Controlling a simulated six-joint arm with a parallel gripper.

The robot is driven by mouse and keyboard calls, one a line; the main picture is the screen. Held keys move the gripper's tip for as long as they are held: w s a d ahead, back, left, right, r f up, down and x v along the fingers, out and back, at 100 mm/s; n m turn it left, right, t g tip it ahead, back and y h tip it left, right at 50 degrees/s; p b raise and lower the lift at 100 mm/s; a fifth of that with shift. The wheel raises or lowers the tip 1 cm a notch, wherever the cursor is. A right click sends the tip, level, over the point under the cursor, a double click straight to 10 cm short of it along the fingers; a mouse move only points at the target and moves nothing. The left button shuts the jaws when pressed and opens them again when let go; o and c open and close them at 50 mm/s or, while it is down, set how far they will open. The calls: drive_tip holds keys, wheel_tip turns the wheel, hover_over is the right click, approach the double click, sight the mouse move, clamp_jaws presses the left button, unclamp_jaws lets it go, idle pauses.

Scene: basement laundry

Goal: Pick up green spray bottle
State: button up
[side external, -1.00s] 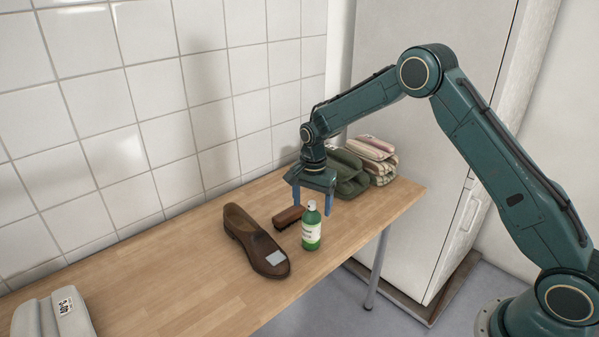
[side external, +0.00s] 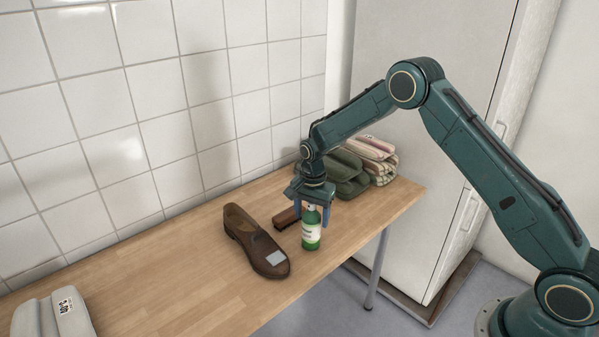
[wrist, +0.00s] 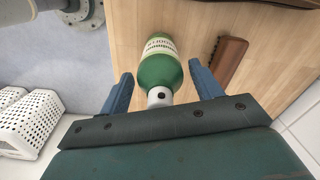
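The green spray bottle (side external: 311,231) stands upright on the wooden table, with a white label and a pale top. In the wrist view the bottle (wrist: 160,68) shows its green body, and its white top lies between the two blue fingers. My gripper (side external: 312,212) is lowered at the bottle's upper part. In the wrist view my gripper (wrist: 160,85) is open, with a gap between each finger and the bottle. The far finger is partly hidden in the side view.
A brown shoe (side external: 256,243) with a pale tag lies left of the bottle. A brown brush (side external: 287,218) lies close behind it, beside my gripper. Folded cloths (side external: 372,160) and a green bag (side external: 343,175) lie at the table's far end. The table's front edge is near the bottle.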

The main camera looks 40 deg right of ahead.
clamp_jaws()
drive_tip(key=shift+r, duration=0.2)
wheel_tip(320, 180, up, 20)
drive_tip(key=shift+f, duration=0.15)
idle(0.6)
idle(0.4)
